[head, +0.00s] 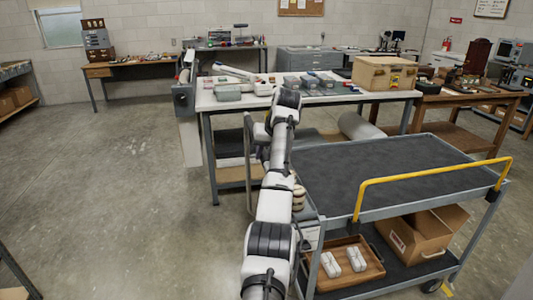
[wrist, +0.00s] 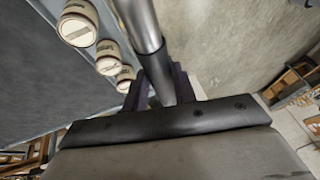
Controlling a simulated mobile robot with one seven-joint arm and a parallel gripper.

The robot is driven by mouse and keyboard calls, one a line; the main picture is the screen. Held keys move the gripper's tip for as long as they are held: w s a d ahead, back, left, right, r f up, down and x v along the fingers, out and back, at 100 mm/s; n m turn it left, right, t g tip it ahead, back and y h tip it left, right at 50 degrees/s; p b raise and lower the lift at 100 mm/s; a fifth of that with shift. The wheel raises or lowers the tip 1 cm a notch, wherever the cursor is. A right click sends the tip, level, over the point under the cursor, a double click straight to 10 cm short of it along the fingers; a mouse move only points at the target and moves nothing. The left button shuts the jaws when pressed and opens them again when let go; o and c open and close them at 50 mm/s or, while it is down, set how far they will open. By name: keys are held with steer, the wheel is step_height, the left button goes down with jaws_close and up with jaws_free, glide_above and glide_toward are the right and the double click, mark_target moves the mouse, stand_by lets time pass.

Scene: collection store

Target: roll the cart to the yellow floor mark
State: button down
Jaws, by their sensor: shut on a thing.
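The cart (head: 390,168) stands right of my arm, with a dark grey top deck, a lower shelf and a yellow rail (head: 430,172) at its right end. A grey tubular handle (head: 248,165) rises at its left end. In the wrist view my gripper (wrist: 165,90) is shut around this grey handle tube (wrist: 140,25). In the head view my arm hides most of the gripper. A small yellow patch (head: 447,288) shows on the floor beside the cart's near right wheel; the cart hides any further part, so its full shape cannot be told.
Several pale jars (wrist: 80,25) stand by the handle. The lower shelf carries a wooden tray (head: 345,275) and a cardboard box (head: 425,238). A white-topped workbench (head: 225,105) stands close behind the cart, a wooden table (head: 480,100) at right. The concrete floor (head: 120,180) at left is clear.

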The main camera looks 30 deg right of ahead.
steer(key=shift+w+r, duration=0.1)
steer(key=shift+r, duration=0.3)
steer(key=c, duration=1.5)
jaws_free()
steer(key=o, duration=0.4)
steer(key=shift+f, duration=0.25)
steer(key=b+v, duration=0.4)
steer(key=v, duration=1)
steer(key=shift+a+f, duration=0.1)
